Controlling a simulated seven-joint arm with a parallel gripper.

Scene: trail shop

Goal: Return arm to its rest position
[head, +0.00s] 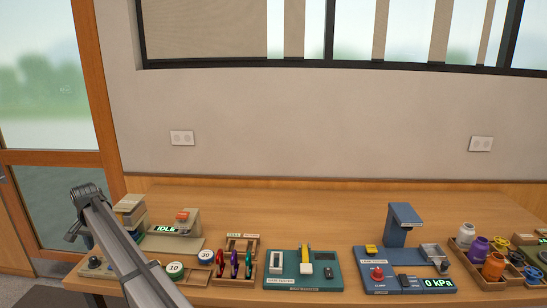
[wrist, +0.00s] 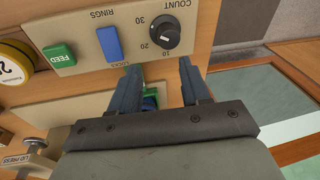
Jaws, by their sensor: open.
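My arm (head: 120,245) reaches up from the bottom left of the head view and bends over the bench's left end. My gripper (wrist: 158,68) shows in the wrist view with its two dark fingers apart. No object is gripped between them. In the head view the gripper (head: 75,232) hangs at the far left, partly hidden behind my arm. Beyond the fingers in the wrist view is a beige panel (wrist: 135,42) with a green FEED button (wrist: 60,55), a blue slider (wrist: 109,43) and a COUNT dial (wrist: 168,31). Whether the fingers touch anything cannot be told.
The wooden bench (head: 310,210) holds an IDLE machine (head: 180,222), a rack of coloured items (head: 235,262), a green tester (head: 303,270), a blue pressure station (head: 400,265) and several bottles (head: 480,250). The bench's back strip is clear. A glazed door (head: 45,120) stands left.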

